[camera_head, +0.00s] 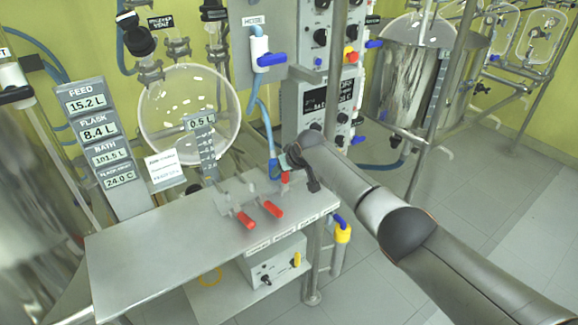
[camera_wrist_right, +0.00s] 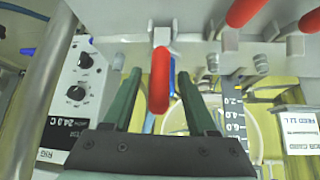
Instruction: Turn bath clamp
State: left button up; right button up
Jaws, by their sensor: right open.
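Toggle clamps with red handles stand in a row on the grey bench plate. The far-right one (camera_head: 285,178) is partly hidden by my right gripper (camera_head: 297,160). In the right wrist view its red handle (camera_wrist_right: 160,80) lies between the two green fingers of my right gripper (camera_wrist_right: 159,76). The fingers are open, with a visible gap on each side of the handle. Two other red handles (camera_head: 245,220) and (camera_head: 273,209) stand to the left in the head view. I cannot read the labels by the clamps, so which is the bath clamp is unclear. My left gripper is out of view.
The grey bench (camera_head: 170,240) is mostly bare at the left. A round glass flask (camera_head: 188,105) and a display column (camera_head: 104,150) stand behind it. A control panel (camera_head: 330,95) rises behind the gripper. A steel vessel (camera_head: 400,85) stands at the right.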

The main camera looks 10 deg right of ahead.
jog(key=shift+s+d+r+p, duration=0.1)
jog(key=shift+s+r+p, duration=0.2)
jog(key=shift+r, duration=0.2)
jog(key=p+v, duration=0.2)
jog(key=v, duration=0.9)
jog(key=shift+s+d, duration=0.1)
